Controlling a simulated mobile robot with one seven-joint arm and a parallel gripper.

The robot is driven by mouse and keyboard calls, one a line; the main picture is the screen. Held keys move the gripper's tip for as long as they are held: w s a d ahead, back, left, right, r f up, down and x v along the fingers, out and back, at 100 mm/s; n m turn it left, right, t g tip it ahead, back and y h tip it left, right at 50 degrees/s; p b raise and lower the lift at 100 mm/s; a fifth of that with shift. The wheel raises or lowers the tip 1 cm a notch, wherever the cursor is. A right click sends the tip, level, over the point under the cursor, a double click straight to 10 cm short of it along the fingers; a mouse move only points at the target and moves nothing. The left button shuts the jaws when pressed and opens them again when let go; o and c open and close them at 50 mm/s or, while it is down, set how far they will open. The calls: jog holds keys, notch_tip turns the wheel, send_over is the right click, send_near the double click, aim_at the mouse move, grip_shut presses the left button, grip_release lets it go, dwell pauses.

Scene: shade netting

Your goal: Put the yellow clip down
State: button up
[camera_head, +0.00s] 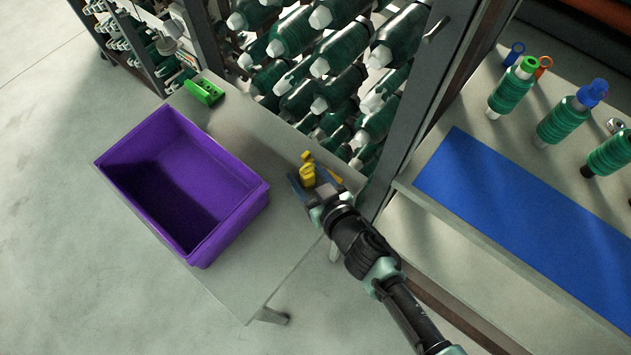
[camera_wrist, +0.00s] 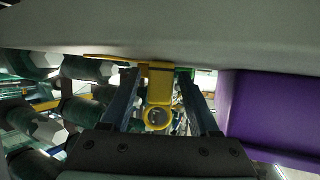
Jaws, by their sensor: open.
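The yellow clip (camera_head: 307,173) is at the grey side table's right end, beside the rack of green spools. In the wrist view the yellow clip (camera_wrist: 159,82) sits between my two fingers, with its ring end toward my palm and its far end at the grey surface. Slim dark gaps show between it and the fingers. My gripper (camera_head: 311,184) is open around it; the fingers also show in the wrist view (camera_wrist: 158,92). I cannot tell whether a finger touches the clip. Its contact with the table is partly hidden.
A purple bin (camera_head: 262,200), empty as far as I see, stands on the side table (camera_head: 285,235). A green clip (camera_head: 205,91) lies behind it. Right of the rack post (camera_head: 413,95), a bench holds a blue mat (camera_head: 530,220) and several green spools. Bare tabletop lies between bin and gripper.

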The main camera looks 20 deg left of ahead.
jog(key=p+v, duration=0.1)
jog(key=v, duration=1.1)
jog(key=shift+r, duration=0.15)
